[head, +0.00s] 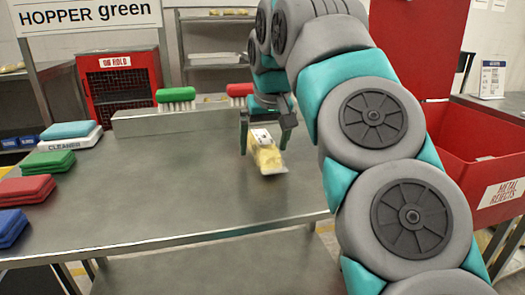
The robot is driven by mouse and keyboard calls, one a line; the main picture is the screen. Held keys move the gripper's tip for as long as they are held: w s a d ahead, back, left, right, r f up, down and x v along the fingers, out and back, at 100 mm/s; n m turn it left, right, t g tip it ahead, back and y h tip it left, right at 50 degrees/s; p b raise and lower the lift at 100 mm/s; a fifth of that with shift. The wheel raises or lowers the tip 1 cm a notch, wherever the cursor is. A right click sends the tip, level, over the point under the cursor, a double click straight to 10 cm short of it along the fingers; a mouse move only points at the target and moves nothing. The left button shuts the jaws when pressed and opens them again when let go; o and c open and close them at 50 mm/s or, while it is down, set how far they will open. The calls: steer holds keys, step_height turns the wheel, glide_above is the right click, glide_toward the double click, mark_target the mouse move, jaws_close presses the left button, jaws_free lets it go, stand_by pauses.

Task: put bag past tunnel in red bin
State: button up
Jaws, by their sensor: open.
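A small clear bag with yellow contents and a white label (268,158) rests on the steel table (180,210), near its right part. My gripper (266,142) is over the bag from above, with its two fingers apart at either side of the bag's upper end. The jaws are open; whether a finger touches the bag I cannot tell. The red bin (490,150) marked "METAL REJECTS" stands at the right, its red lid raised behind it. My arm hides part of the bin's left side. I cannot make out a tunnel or a belt in this view.
Folded blue (68,130), green (48,162) and red (25,189) cloths lie along the table's left edge. A green brush (176,97) and a red brush (240,92) stand at the back. The table's middle is clear.

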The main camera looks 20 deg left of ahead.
steer(key=shift+w+a+f, duration=0.15)
steer(key=shift+w+f, duration=0.05)
steer(key=shift+f, duration=0.4)
jaws_close()
stand_by(0.5)
